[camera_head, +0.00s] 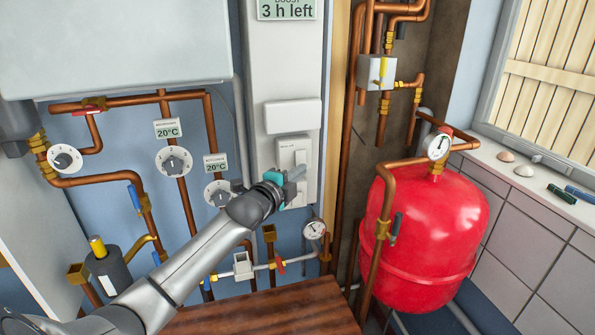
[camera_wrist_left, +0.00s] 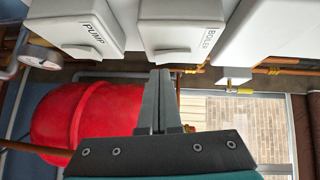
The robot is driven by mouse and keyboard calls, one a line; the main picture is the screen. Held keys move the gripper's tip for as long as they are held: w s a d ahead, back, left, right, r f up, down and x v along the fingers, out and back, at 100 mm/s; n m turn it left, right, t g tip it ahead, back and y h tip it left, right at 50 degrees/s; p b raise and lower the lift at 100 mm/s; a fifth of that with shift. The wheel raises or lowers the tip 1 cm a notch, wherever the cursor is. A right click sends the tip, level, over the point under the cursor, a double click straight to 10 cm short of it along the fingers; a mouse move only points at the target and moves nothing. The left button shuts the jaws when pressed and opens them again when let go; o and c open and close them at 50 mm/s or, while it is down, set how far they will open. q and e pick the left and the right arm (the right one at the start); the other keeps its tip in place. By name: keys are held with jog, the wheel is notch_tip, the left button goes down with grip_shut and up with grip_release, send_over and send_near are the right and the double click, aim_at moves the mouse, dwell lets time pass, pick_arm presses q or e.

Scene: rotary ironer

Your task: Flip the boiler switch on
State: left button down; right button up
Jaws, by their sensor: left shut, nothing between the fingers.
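The boiler switch (camera_head: 293,150) is a white wall box on a white panel, the upper of two boxes in the head view. In the left wrist view the box labelled BOILER (camera_wrist_left: 180,22) has a small rocker (camera_wrist_left: 172,54) at its lower edge. The box labelled PUMP (camera_wrist_left: 75,22) sits beside it; in the head view my gripper partly hides it. My left gripper (camera_head: 297,174) is shut and empty in front of the panel. Its fingertips (camera_wrist_left: 160,73) appear close to the boiler rocker; I cannot tell whether they touch.
A red tank (camera_head: 435,230) with a gauge (camera_head: 438,147) stands to the right. Copper pipes, valves and dials (camera_head: 174,161) cover the wall on the left. A wooden surface (camera_head: 265,310) lies below.

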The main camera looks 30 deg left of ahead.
pick_arm(q)
jog(key=shift+w+a, duration=0.25)
jog(key=shift+a, duration=0.05)
jog(key=shift+f, duration=0.1)
jog(key=shift+w+a+b, duration=0.15)
jog(key=shift+a+b, duration=0.05)
jog(key=shift+b, duration=0.4)
jog(key=shift+f, duration=0.1)
